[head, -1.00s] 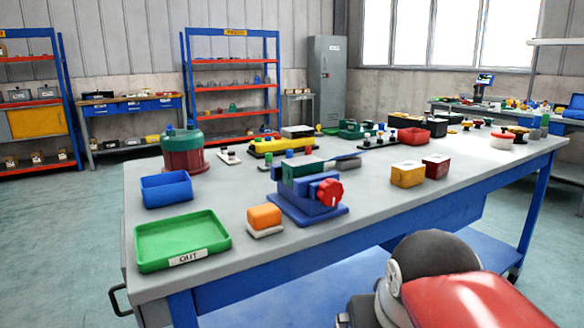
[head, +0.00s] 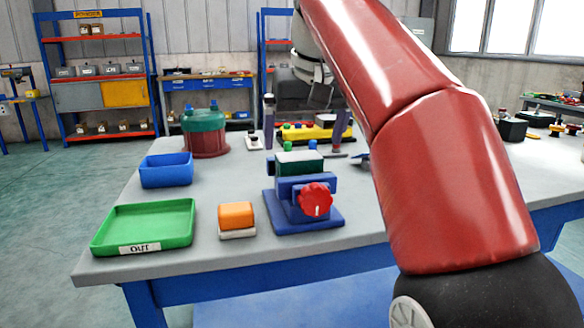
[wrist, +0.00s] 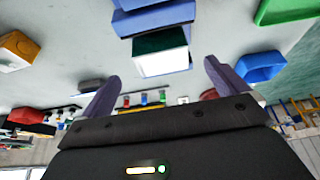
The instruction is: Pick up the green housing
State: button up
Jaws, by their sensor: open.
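The green housing (head: 300,166) is a dark green block with a pale top, sitting in the blue vise (head: 290,215) with the red knob (head: 316,201). In the wrist view the green housing (wrist: 160,44) shows its dark green side and white face, just beyond and between the fingertips. My gripper (head: 304,148) is open and empty, its two purple-grey fingers pointing down above and behind the vise. It also shows in the wrist view (wrist: 161,70), apart from the housing. My red arm covers the right part of the table.
An orange block (head: 236,215) on a pale base stands left of the vise. The green OUT tray (head: 150,245) lies empty at the front left, with a blue bin (head: 166,171) behind it. A green-and-red drum (head: 205,140) and a yellow part (head: 318,134) stand farther back.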

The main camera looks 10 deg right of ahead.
aim_at(300, 156)
jog(key=b+x, duration=0.2)
jog(key=x, duration=0.5)
jog(key=shift+a, duration=0.1)
jog(key=c, duration=1.4)
jog(key=shift+r, duration=0.15)
